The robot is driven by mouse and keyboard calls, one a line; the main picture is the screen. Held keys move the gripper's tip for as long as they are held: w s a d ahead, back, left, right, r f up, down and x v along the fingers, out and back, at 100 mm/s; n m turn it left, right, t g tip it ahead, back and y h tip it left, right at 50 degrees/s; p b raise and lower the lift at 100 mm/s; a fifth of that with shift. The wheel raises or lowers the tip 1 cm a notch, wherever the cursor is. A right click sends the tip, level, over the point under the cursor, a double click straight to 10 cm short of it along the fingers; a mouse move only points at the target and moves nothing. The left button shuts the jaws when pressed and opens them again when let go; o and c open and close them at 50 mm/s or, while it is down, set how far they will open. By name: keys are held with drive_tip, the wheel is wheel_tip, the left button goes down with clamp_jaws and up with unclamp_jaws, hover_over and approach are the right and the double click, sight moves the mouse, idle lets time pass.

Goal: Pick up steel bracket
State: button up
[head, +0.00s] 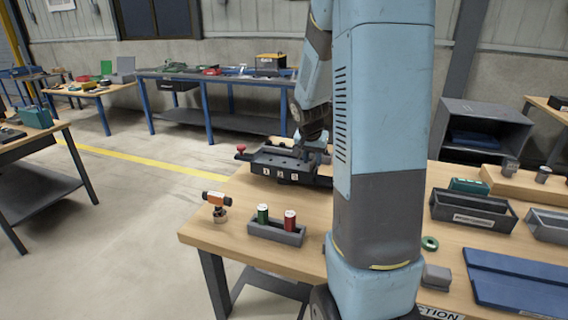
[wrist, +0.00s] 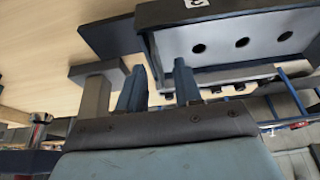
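My gripper (wrist: 158,72) is open, with its two blue-grey fingers apart and nothing seen between them. In the head view it is low over the dark fixture (head: 272,166), partly hidden by my arm. The fixture fills the upper right of the wrist view (wrist: 240,42), with a row of three holes and a white label. A grey L-shaped piece (wrist: 95,75) is just left of the fingers, outside the gap. It may be the steel bracket, but I cannot tell for sure. I cannot make out the bracket in the head view.
A grey holder (head: 277,235) with a green and a red-and-white can stands near the table's front. An orange-and-black tool (head: 216,200) is left of it. A red knob (head: 240,148) is at the fixture's left. Dark bins (head: 473,210) and a blue plate (head: 515,280) lie to the right.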

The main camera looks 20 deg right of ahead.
drive_tip(key=shift+c, duration=0.4)
clamp_jaws()
drive_tip(key=shift+r, duration=0.1)
idle(0.8)
